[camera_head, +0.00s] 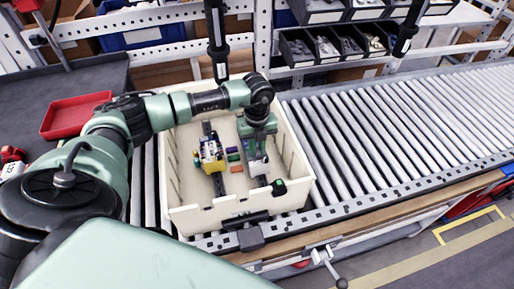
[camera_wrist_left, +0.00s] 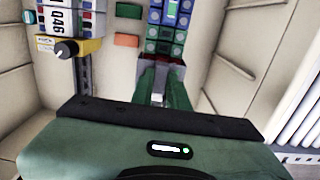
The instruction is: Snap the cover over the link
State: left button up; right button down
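A yellow-sided device (camera_head: 211,160) with a black dial sits on a rail inside the cream bin (camera_head: 240,209); its dial side shows in the left wrist view (camera_wrist_left: 85,46). Blue and green terminal blocks (camera_wrist_left: 165,32) stand in a row in front of my left gripper (camera_wrist_left: 163,66). Its green fingers reach to a dark and reddish block (camera_wrist_left: 178,62) at the row's near end; I cannot tell whether they touch or grip it. In the head view my left gripper (camera_head: 257,164) is down inside the bin. I cannot make out the cover or the link for certain. My right gripper is out of view.
A small green block (camera_wrist_left: 129,11) and an orange block (camera_wrist_left: 127,40) lie between device and row. The bin walls surround my left gripper. A roller conveyor (camera_head: 400,115) is clear to the right. A red tray (camera_head: 76,115) lies left; a black tool (camera_head: 217,45) hangs behind.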

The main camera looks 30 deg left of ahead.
pick_arm(q)
jog(key=o, duration=0.5)
notch_tip(320, 180, up, 8)
jog(key=shift+f+b, duration=0.1)
jog(key=shift+b, duration=0.9)
